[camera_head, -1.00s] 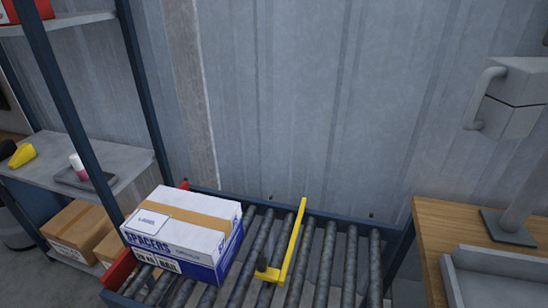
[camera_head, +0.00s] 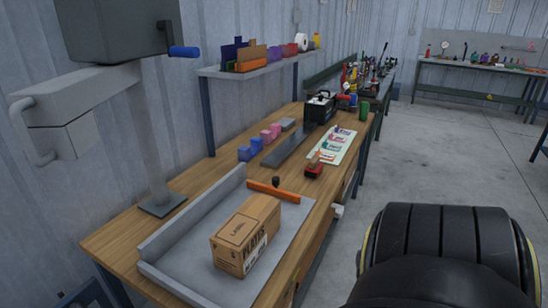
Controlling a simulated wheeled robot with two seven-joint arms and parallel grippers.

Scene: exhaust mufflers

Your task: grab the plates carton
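A brown cardboard carton (camera_head: 246,234) sits on a grey metal tray (camera_head: 190,269) at the near end of a wooden workbench. Its top carries a label and its front side has large dark lettering that I read only in part, possibly "PLATES". Nothing is touching the carton except the tray under it. Neither of my grippers shows in the head view. A large black rounded part, probably my own arm, fills the bottom right.
An orange-handled tool (camera_head: 273,190) lies at the tray's far edge. A grey post machine (camera_head: 155,130) stands behind the tray. Small blue and pink blocks (camera_head: 262,140) and a black device (camera_head: 319,107) stand farther along the bench. Open floor (camera_head: 440,150) lies to the right.

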